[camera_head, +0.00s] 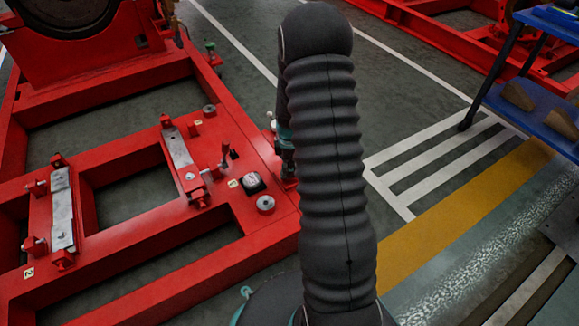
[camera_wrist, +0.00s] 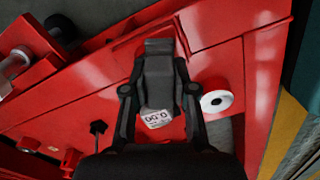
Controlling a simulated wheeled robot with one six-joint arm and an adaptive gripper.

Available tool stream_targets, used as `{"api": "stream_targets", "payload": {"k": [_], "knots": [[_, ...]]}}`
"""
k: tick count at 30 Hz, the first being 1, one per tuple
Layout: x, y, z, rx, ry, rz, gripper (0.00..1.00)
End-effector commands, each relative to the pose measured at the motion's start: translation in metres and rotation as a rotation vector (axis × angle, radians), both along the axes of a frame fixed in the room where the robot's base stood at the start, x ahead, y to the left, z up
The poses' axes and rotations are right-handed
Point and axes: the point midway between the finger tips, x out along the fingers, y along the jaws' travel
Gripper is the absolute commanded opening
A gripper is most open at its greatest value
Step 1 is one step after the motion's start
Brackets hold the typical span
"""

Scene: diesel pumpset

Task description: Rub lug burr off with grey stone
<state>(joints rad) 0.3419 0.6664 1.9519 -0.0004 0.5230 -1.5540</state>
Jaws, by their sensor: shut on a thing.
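My gripper (camera_wrist: 160,72) shows in the wrist view with its two dark fingers drawn together around a dark grey block (camera_wrist: 158,46), which looks like the grey stone. It hangs over the red skid frame (camera_wrist: 255,75). A small part with a white label reading 0.50 (camera_wrist: 157,117) shows between the fingers. In the head view that seems to be the small black-and-white block (camera_head: 252,182) on the frame. There my arm hides most of the gripper, above the frame's right edge. I cannot pick out the lug's burr, nor tell whether the stone touches anything.
A pale ring (camera_wrist: 216,101) lies right of the fingers; it also shows in the head view (camera_head: 265,203). A black knob (camera_wrist: 98,127) stands to the left. Silver bars (camera_head: 62,208) sit on the frame between red blocks. A blue rack (camera_head: 535,100) stands at the right.

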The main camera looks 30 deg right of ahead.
Motion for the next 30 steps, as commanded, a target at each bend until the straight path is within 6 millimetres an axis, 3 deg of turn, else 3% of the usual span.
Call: {"api": "stream_targets", "payload": {"k": [30], "knots": [[0.031,0.001,-0.001,0.0,-0.001,0.0,0.0]]}}
